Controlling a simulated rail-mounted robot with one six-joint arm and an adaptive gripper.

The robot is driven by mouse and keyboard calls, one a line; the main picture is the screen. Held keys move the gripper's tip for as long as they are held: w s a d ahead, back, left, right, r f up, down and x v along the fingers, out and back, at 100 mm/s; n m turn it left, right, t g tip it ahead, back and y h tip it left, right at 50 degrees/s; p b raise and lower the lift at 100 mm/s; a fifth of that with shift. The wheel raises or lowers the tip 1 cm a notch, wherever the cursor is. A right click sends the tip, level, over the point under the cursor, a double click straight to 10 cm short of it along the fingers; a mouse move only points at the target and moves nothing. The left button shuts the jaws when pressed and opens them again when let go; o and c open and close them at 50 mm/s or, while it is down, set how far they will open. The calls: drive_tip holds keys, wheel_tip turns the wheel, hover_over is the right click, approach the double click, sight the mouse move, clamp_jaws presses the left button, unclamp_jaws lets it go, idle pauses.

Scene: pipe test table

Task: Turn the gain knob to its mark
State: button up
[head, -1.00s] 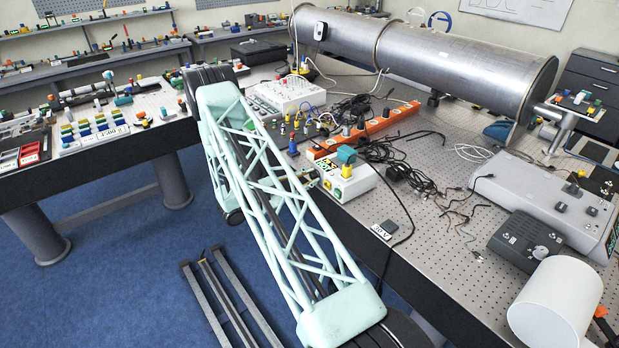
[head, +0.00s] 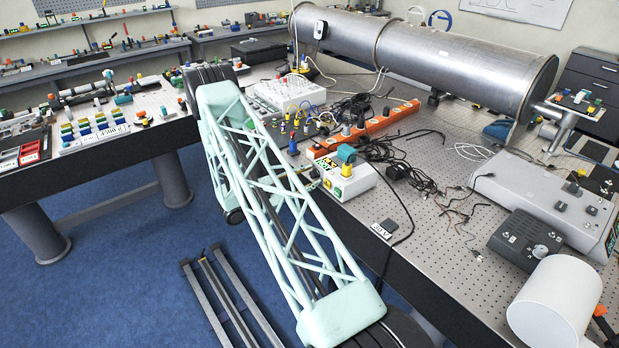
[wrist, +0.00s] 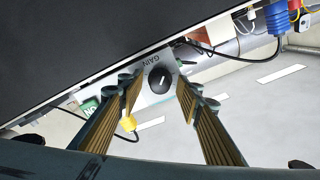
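The gain knob (wrist: 159,79) is a round black knob with a light pointer line. It sits on a pale panel (wrist: 146,98) under an upside-down "GAIN" label (wrist: 151,61) in the wrist view. My gripper (wrist: 157,86) is open, with one finger on each side of the knob. Gaps show between the fingers and the knob, and I cannot tell how far the tips are from the panel. I cannot make out the knob's mark. In the head view my lattice arm link crosses the middle, and I cannot make out my gripper or the knob.
A large dark surface (wrist: 90,45) fills the wrist view's upper left. A yellow part (wrist: 128,123) lies near the left finger. In the head view a white box (head: 352,184) stands at the perforated table's front edge, near an orange power strip (head: 375,126) and loose black cables.

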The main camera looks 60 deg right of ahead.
drive_tip(key=v, duration=1.2)
idle(0.4)
idle(0.5)
drive_tip(key=s+a+r+m+y+b, duration=0.3)
drive_tip(key=s+a+r+m+y, duration=0.15)
drive_tip(key=a+r+m, duration=0.6)
drive_tip(key=s+a+r+m+y+b, duration=0.3)
drive_tip(key=s+a+r+m, duration=0.4)
drive_tip(key=r+m, duration=0.6)
drive_tip(key=s+a+r+m+t+y+b, duration=0.2)
drive_tip(key=s+a+m, duration=0.4)
drive_tip(key=a, duration=0.5)
drive_tip(key=s+a+r+m+t+y+b, duration=0.3)
drive_tip(key=s+a+m, duration=0.4)
drive_tip(key=a, duration=0.4)
drive_tip(key=s+a+r+m+t+y+b, duration=0.2)
drive_tip(key=s+a+r+m+t+y, duration=0.2)
drive_tip(key=a, duration=0.8)
drive_tip(key=s+m+t, duration=0.1)
drive_tip(key=s+m, duration=0.1)
drive_tip(key=s, duration=0.1)
drive_tip(key=shift+s+m, duration=0.35)
